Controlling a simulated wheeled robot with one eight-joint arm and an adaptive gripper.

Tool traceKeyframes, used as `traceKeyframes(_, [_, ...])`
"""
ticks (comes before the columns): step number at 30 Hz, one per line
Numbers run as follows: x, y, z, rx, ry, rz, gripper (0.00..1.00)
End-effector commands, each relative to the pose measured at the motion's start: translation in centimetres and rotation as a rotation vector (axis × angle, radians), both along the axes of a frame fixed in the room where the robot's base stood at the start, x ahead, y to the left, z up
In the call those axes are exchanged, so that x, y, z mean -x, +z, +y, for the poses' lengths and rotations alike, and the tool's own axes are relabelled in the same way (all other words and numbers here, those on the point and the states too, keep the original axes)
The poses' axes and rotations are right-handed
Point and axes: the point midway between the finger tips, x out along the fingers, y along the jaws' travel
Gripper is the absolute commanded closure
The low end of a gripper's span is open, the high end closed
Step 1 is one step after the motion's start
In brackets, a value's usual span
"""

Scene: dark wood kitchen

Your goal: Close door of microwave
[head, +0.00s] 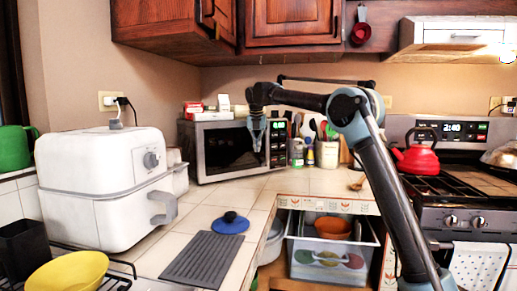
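The microwave (226,149) stands at the back corner of the tiled counter. It has a silver frame, a dark front window and a control panel (278,142) at its right. Its door looks about flush with the front, but I cannot tell whether it is fully shut. My gripper (257,148) points down in front of the microwave, near the door's right side and the control panel. I cannot tell whether it touches the door. Its fingers are small and dark here, so their opening is unclear. The gripper hides part of the door's right edge.
A white air fryer (95,195) stands on the left counter. A blue lid (231,223) and a grey mat (203,258) lie in front of the microwave. Bottles and utensils (312,150) stand to its right. A red kettle (417,157) sits on the stove.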

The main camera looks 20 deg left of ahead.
Motion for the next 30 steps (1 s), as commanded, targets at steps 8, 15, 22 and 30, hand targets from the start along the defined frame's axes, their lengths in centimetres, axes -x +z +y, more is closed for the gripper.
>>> traceKeyframes(8, [-0.2, 0.1, -0.2, -0.005, -0.001, -0.009, 1.00])
traceKeyframes(15, [1.1, 0.1, -2.1, -0.002, 0.000, -0.004, 1.00])
traceKeyframes(22, [2.0, 1.7, -3.5, -0.001, 0.001, -0.002, 1.00])
traceKeyframes(30, [2.7, 6.3, -4.4, -0.001, 0.001, -0.001, 1.00])
